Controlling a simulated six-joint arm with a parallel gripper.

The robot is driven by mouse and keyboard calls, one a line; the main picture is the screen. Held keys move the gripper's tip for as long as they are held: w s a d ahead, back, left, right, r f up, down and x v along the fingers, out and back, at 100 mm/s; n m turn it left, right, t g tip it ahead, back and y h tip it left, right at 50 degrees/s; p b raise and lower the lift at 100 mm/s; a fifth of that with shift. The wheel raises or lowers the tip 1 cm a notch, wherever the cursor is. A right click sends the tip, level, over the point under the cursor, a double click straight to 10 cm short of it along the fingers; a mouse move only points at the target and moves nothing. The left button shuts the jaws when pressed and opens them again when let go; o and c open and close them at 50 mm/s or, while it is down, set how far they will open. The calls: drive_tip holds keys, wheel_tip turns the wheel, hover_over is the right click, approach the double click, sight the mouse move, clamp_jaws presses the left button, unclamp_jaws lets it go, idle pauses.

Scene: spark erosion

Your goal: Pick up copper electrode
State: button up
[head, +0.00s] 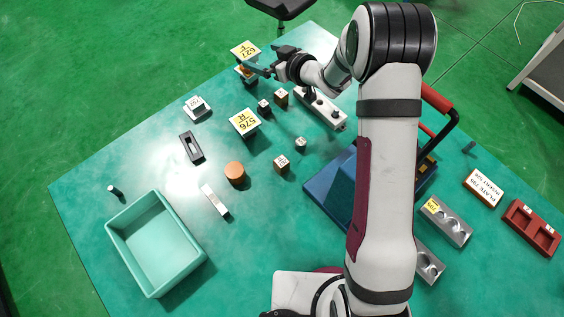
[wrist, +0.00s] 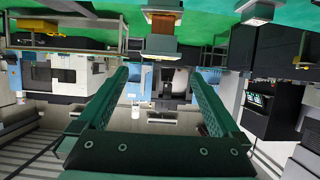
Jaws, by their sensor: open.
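A copper-coloured block (wrist: 162,22) sits under a grey plate (wrist: 162,44) in the wrist view, which appears upside down. In the head view this piece stands at the table's far edge under the tag marked 627 (head: 245,49), its copper part mostly hidden. My gripper (head: 257,70) is beside it, to its right. My two green fingers (wrist: 162,80) are apart with nothing between them; the block lies beyond their tips. A second tagged piece, marked 576 (head: 244,122), stands nearer the table's middle. An orange-brown round piece (head: 235,173) stands farther forward.
Small blocks (head: 281,96) and a white strip with dark knobs (head: 322,108) stand near my arm. A teal bin (head: 184,273) is at the front left. A blue machine base (head: 330,187) and grey fixtures (head: 446,222) are at right.

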drive_tip(key=c, duration=0.4)
drive_tip(key=shift+c, duration=0.2)
wheel_tip(320, 180, up, 3)
drive_tip(key=m+g+h, duration=0.9)
drive_tip(key=m, duration=0.9)
hover_over(281, 161)
drive_tip(key=shift+w+d, duration=0.15)
drive_tip(key=shift+d, duration=0.15)
drive_tip(key=f, duration=1.5)
drive_tip(key=shift+s+a+f, duration=0.2)
drive_tip(key=shift+a+f, duration=0.05)
